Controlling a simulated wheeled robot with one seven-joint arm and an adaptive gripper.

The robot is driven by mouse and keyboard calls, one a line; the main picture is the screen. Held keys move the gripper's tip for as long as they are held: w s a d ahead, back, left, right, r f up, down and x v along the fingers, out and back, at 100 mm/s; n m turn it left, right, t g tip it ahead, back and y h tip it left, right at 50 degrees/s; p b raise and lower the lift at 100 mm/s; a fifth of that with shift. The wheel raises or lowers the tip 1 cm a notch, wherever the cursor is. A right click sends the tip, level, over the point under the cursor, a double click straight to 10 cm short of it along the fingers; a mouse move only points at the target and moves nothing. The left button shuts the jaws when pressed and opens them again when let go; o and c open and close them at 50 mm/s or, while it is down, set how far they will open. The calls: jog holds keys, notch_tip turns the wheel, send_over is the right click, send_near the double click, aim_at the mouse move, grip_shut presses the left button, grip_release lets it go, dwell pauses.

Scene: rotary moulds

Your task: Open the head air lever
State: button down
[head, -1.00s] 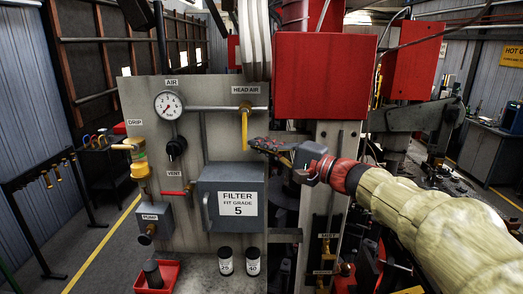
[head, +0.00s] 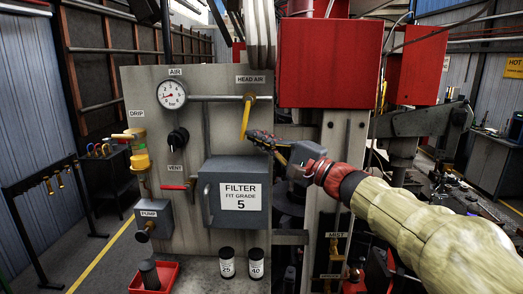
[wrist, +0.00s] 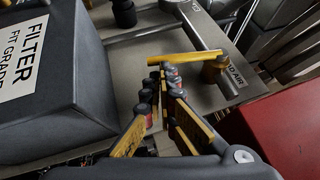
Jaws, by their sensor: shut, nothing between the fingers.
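The yellow head air lever (head: 246,118) hangs from its valve on the horizontal pipe, under the HEAD AIR label (head: 249,79). It points down, slightly left, across the pipe. In the wrist view the lever (wrist: 188,57) runs left from its pivot next to the label, with its free end just beyond my fingertips. My gripper (head: 251,134) is shut and empty, just right of the lever's lower end. In the wrist view the closed fingertips (wrist: 163,75) are close against the lever's free end; I cannot tell whether they touch.
The grey filter box (head: 210,198) stands out from the panel below left of my gripper. A red cabinet (head: 327,64) is above right. The air gauge (head: 172,94) and the red vent lever (head: 173,187) are further left. Bare panel lies left of the lever.

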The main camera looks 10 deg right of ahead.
aim_at(243, 138)
jog(key=shift+w+a+f+b, duration=0.15)
jog(key=shift+a+b, duration=0.5)
jog(key=shift+b, duration=0.65)
jog(key=shift+a+f+b, duration=0.2)
jog(key=shift+a+b, duration=0.4)
jog(key=shift+b, duration=0.65)
jog(key=shift+w+a+r+b, duration=0.1)
jog(key=shift+a+r+b, duration=0.15)
jog(key=shift+a+b, duration=0.55)
jog(key=shift+d, duration=0.15)
jog(key=v, duration=1.2)
